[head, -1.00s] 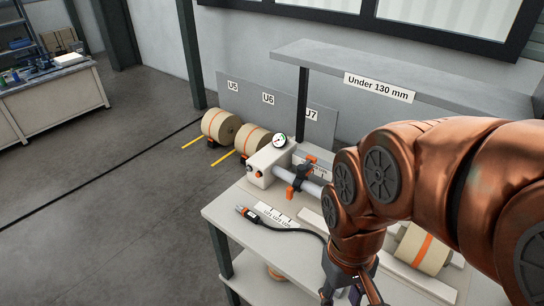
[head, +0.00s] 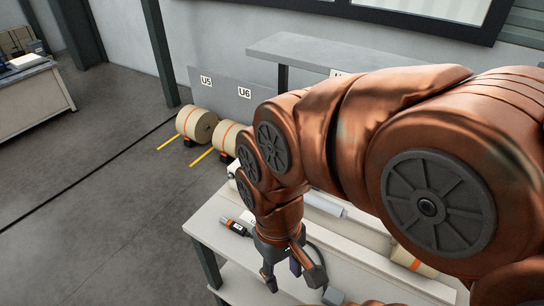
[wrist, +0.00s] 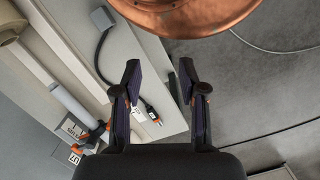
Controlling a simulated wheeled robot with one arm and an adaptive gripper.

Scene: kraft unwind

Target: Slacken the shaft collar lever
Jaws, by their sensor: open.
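The shaft (wrist: 68,102) shows in the wrist view as a pale grey bar at left. The collar with its orange lever (wrist: 94,134) is at the shaft's lower end, partly cut off by my gripper's body. In the head view, part of the shaft (head: 325,204) shows, but my arm hides the collar and lever. My gripper (wrist: 159,76) is open and empty, with the lever outside its fingers to the left. In the head view my gripper (head: 295,280) hangs over the table's front part. I cannot tell the lever's exact angle.
A hand tool with orange marks (wrist: 151,113) lies on the table (head: 205,222), its dark hose (wrist: 100,55) running to a grey block (wrist: 102,18). Another roll (head: 414,262) is on the table at right. A shelf (head: 300,48) overhangs the back.

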